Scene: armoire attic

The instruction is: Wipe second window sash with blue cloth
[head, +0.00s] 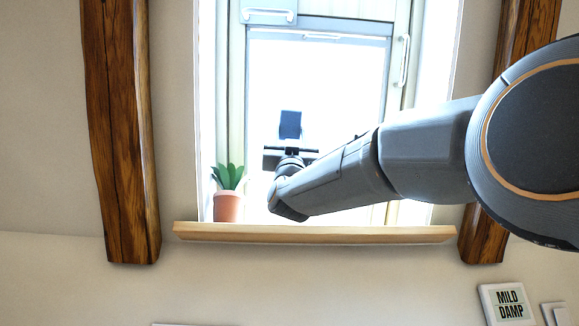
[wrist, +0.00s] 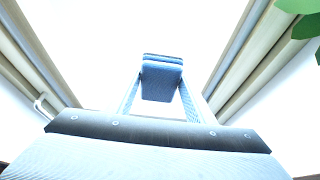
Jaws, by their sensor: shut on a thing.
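The blue cloth (head: 290,124) shows dark against the bright window glass in the head view. In the wrist view the folded blue cloth (wrist: 162,80) sits between the two finger ends. My gripper (head: 290,138) is shut on the cloth and holds it up in front of the lower middle of the window sash (head: 340,95). The sash has a pale frame and very bright glass. I cannot tell whether the cloth touches the glass, nor which sash counts as the second.
A potted plant (head: 228,206) stands on the wooden sill (head: 315,233), left of my arm. Its leaves (wrist: 300,12) show at top right in the wrist view. A handle (head: 403,60) is on the right frame. Wooden beams (head: 120,130) flank the window.

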